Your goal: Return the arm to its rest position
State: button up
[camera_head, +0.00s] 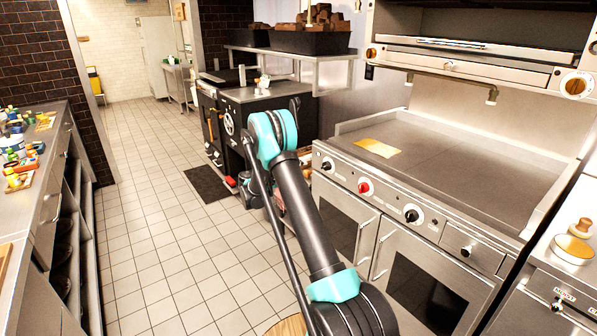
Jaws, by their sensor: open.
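My arm, black with teal joint covers, rises from the bottom centre in the head view. It bends at a teal joint in front of the stove's left end. A thinner dark part runs back down beside the thick link. No held object shows.
A steel griddle range (450,170) with knobs and oven doors stands close on the right. A steel counter (35,215) with bottles runs along the left. A dark floor mat (208,184) lies further back. The tiled floor (165,250) between is clear.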

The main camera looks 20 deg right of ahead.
jog(key=s+r+g+y, duration=0.1)
jog(key=s+r+y, duration=0.25)
jog(key=s, duration=0.75)
jog(key=s+r+y, duration=0.2)
jog(key=s+y, duration=0.3)
jog(key=s, duration=0.5)
jog(key=s+a+f+y, duration=0.1)
jog(key=s+a, duration=0.3)
jog(key=s, duration=0.5)
jog(key=s+a+f+m+y, duration=0.1)
jog(key=s+a+y, duration=0.3)
jog(key=s, duration=0.5)
jog(key=s+a+f+m+y, duration=0.1)
jog(key=s+a+f+y, duration=0.2)
jog(key=s, duration=0.6)
jog(key=shift+s+a+f+t, duration=0.15)
jog(key=shift+s+a+t, duration=0.15)
jog(key=shift+a, duration=0.6)
